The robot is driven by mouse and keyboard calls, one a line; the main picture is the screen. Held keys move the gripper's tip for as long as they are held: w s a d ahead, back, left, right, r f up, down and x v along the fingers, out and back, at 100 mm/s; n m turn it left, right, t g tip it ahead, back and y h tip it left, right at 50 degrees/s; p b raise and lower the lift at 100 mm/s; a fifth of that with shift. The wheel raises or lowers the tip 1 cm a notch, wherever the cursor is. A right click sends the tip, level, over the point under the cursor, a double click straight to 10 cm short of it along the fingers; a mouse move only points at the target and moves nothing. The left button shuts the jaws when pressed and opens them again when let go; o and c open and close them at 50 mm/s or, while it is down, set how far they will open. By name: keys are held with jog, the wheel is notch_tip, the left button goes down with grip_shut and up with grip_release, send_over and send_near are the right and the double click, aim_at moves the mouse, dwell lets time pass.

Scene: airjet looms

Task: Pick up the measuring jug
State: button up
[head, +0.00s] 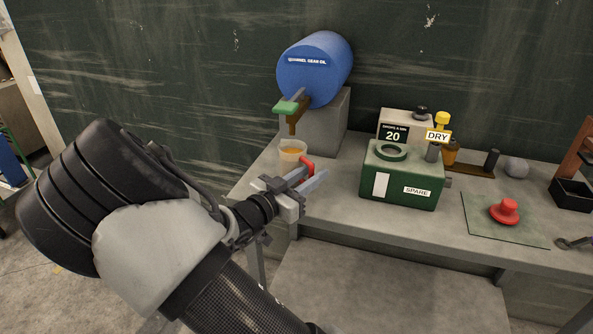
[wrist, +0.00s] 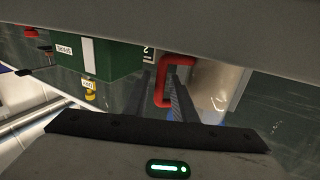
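The measuring jug (head: 291,152) is a small translucent cup with amber liquid and a red handle. It stands on the bench below the tap of the blue drum (head: 315,70). My gripper (head: 314,175) is open, in front of the jug on its handle side. In the wrist view, which looks upside down, the red handle (wrist: 163,92) shows between my two dark fingers (wrist: 158,80), with the pale jug body (wrist: 212,85) to the right. I cannot tell whether a finger touches the handle.
A green box marked SPARE (head: 403,177) stands right of the jug. The drum rests on a grey block (head: 322,125) behind it. The bench front edge lies below my gripper.

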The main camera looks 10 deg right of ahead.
grip_shut()
jog(key=shift+r, duration=0.1)
jog(key=shift+r+p, duration=0.35)
jog(key=shift+r, duration=0.25)
notch_tip(320, 180, up, 3)
jog(key=shift+f+p, duration=0.2)
jog(key=shift+p, duration=0.4)
jog(key=p+v, duration=0.2)
jog(key=v, duration=1.6)
jog(key=shift+f, duration=0.2)
jog(key=shift+c, duration=1.4)
grip_release()
grip_shut()
